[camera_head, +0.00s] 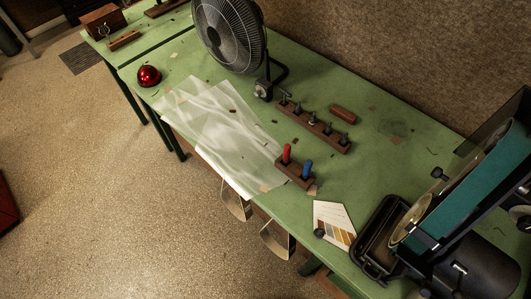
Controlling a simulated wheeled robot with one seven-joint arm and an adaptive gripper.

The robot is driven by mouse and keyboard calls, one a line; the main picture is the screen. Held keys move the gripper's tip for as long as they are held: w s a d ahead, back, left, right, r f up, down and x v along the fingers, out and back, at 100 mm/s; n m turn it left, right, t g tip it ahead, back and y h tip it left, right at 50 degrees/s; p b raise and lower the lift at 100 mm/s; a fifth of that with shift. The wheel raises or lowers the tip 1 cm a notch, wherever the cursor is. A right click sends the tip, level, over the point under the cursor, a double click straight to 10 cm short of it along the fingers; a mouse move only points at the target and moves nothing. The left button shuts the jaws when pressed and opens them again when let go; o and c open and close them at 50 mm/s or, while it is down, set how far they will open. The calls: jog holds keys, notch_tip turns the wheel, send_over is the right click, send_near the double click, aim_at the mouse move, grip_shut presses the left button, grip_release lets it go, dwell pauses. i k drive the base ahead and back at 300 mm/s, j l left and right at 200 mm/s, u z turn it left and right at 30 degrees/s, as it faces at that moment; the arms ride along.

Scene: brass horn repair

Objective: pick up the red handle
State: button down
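The red handle (287,153) stands upright in a small brown wooden block (293,174) near the front edge of the green table. A blue handle (307,167) stands in the same block, just to its right. The lower ends of both are hidden in or behind the block. My gripper is not in view, so its state and its distance from the red handle do not show.
The green workbench (400,130) holds a fan (230,35), a longer wooden rack (314,127) with several dark pegs, a clear sheet (215,125), a shiny red ball (149,75), a colour card (334,222) and a large dark machine (470,190). Floor at left is mostly clear.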

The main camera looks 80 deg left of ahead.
aim_at(287, 148)
jog(key=u, duration=2.7)
jog(key=i+j+z, duration=0.5)
jog(key=i+z, duration=0.15)
jog(key=i, duration=0.05)
